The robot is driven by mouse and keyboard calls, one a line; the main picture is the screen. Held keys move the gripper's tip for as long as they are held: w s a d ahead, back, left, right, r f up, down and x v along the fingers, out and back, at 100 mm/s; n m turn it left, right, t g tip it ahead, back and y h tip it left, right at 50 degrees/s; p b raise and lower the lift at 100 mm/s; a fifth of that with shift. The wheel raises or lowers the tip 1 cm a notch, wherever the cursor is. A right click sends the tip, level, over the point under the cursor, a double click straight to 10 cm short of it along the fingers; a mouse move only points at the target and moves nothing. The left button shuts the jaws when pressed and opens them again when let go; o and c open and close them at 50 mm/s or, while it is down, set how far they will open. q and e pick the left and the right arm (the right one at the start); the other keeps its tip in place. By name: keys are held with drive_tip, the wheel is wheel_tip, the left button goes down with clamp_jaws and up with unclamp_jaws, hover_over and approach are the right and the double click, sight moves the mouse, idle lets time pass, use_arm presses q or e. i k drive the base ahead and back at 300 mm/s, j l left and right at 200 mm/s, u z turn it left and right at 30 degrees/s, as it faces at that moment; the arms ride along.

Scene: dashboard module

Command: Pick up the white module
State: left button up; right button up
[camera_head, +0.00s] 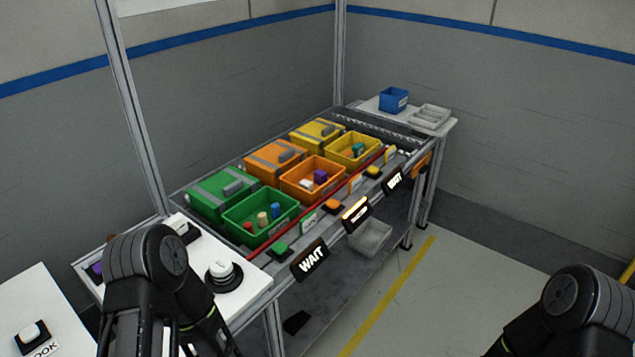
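I cannot tell for sure which thing is the white module. A small white block (306,185) lies in the front orange bin (304,195) beside a purple block (320,176). A white round knob (222,269) sits on a black base on the white panel at the table's near left end. A white-topped piece (184,231) stands behind it, partly hidden by my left arm. My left arm comes in at the lower left and my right arm at the lower right. Neither gripper shows; both are hidden or outside the picture.
Front green (267,232) and yellow (362,158) bins hold small coloured parts. Lidded bins stand behind. Signs, including "WAIT" (311,259), line the front edge. A blue bin (393,99) and grey tray (429,117) are at the far end. Floor on the right is clear.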

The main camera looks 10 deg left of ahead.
sight(308, 185)
drive_tip(key=i+l+z, duration=0.15)
drive_tip(key=i, duration=0.3)
drive_tip(key=i+l+z, duration=0.2)
drive_tip(key=i, duration=0.3)
